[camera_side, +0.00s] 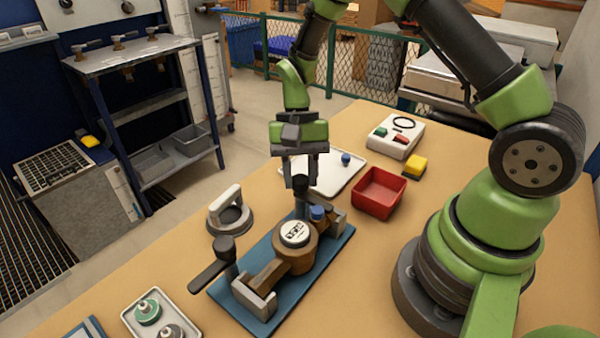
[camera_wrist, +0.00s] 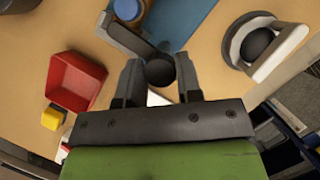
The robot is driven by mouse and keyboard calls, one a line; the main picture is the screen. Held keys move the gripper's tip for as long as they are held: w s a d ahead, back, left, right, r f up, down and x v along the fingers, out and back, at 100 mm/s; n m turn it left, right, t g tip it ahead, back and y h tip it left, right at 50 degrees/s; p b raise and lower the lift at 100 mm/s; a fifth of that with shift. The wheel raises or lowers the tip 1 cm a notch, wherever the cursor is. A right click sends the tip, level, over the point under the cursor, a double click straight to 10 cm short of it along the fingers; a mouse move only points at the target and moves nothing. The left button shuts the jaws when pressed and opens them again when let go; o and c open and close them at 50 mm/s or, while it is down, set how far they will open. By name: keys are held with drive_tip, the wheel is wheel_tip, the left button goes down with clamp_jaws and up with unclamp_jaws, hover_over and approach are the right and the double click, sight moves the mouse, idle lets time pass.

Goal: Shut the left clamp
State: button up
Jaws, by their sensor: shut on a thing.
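A brass-coloured meter (camera_side: 295,248) with a round white dial sits on a blue base plate (camera_side: 334,244). A clamp stands at each end of it. The clamp at the left in the picture (camera_side: 255,297) has a dark handle (camera_side: 211,270) that sticks out to the lower left, away from the meter. The far clamp (camera_side: 331,214) has an upright handle with a black knob (camera_side: 301,184). My gripper (camera_side: 300,174) points down and is shut on this knob. In the wrist view the knob (camera_wrist: 160,71) sits between the fingertips.
A red bin (camera_side: 379,193), a yellow block (camera_side: 415,167) and a white box with buttons (camera_side: 396,136) lie right of the gripper. A round thing with a pale handle (camera_side: 228,212) stands left of the plate. A tray of fittings (camera_side: 143,312) is at the front left.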

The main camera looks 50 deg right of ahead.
drive_tip(key=o, duration=0.9)
drive_tip(key=shift+v, duration=5)
